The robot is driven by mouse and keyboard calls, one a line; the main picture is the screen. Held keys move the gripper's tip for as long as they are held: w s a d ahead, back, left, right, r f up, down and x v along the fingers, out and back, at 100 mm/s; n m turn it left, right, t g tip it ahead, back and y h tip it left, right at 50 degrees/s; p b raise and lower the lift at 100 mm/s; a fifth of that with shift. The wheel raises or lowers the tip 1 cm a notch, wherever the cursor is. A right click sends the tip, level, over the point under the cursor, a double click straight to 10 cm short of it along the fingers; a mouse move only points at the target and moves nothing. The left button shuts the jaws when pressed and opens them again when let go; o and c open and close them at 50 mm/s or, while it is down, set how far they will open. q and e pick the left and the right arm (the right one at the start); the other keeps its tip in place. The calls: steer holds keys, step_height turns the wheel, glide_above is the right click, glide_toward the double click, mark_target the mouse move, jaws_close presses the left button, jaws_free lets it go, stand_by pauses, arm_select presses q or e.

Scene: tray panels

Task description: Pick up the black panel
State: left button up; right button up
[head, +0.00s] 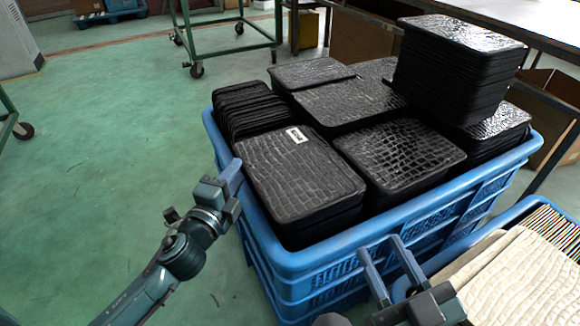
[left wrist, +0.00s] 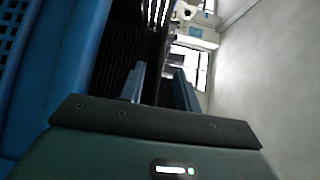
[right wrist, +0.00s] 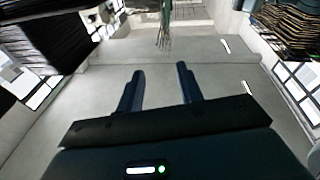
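Black panels with a crocodile-skin texture lie in several stacks in a blue crate (head: 315,262). The front-left black panel (head: 290,185) carries a white label and tops its stack. A second stack's top black panel (head: 400,155) lies to its right. My left gripper (head: 232,172) is at the crate's left rim, beside the labelled stack; its fingers stand apart and empty in the left wrist view (left wrist: 158,85). My right gripper (head: 385,250) is in front of the crate's near wall, open and empty; its parted fingers show in the right wrist view (right wrist: 160,80).
A tall stack of black panels (head: 455,75) rises at the crate's back right. A second blue crate with cream panels (head: 510,275) stands at the lower right. A green wheeled frame (head: 225,30) and a table (head: 500,15) are behind.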

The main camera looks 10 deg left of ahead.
arm_select(q)
steer(key=shift+w+d, duration=0.15)
steer(key=shift+w, duration=0.65)
steer(key=shift+w+d, duration=0.15)
steer(key=shift+w, duration=0.65)
steer(key=shift+c, duration=0.5)
jaws_close()
